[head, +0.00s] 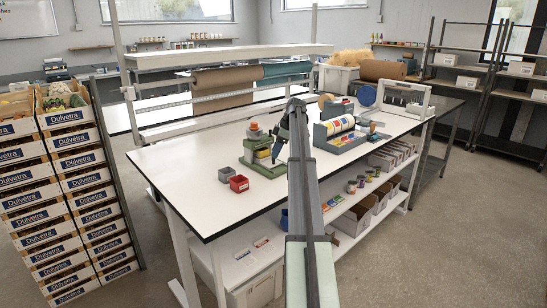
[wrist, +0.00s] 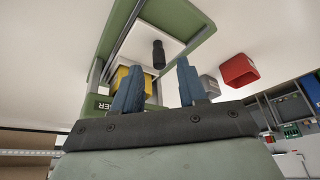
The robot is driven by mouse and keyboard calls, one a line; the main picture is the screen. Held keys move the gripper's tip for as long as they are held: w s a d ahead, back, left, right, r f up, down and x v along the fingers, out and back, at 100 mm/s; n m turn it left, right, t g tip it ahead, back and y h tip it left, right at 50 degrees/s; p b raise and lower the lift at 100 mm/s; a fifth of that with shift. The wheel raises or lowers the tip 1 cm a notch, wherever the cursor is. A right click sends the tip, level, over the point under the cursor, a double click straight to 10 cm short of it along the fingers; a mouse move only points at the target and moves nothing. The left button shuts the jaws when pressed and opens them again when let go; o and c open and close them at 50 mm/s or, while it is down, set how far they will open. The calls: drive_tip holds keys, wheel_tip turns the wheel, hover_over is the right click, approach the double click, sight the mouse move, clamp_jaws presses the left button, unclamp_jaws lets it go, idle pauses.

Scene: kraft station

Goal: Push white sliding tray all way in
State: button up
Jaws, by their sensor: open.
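The green-framed device (head: 256,168) stands on the white worktable, just left of my arm in the head view. In the wrist view its green frame (wrist: 193,35) surrounds the white sliding tray (wrist: 138,47), which sits between grey rails and has a black knob (wrist: 158,53) on it. How far the tray is out of the frame I cannot tell. My gripper (wrist: 158,88) is open, with its two blue fingers apart and nothing visible held between them. The knob appears between and beyond the fingertips; contact cannot be told. In the head view my gripper (head: 275,151) is beside the device, partly hidden by my arm.
A red bin (head: 239,183) and a grey bin (head: 225,174) stand left of the device; the red bin also shows in the wrist view (wrist: 239,70). A yellow block (wrist: 122,78) is behind the left finger. The table's left is clear.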

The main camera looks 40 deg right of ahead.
drive_tip(key=shift+x, duration=1.7)
clamp_jaws()
drive_tip(key=shift+w, duration=0.1)
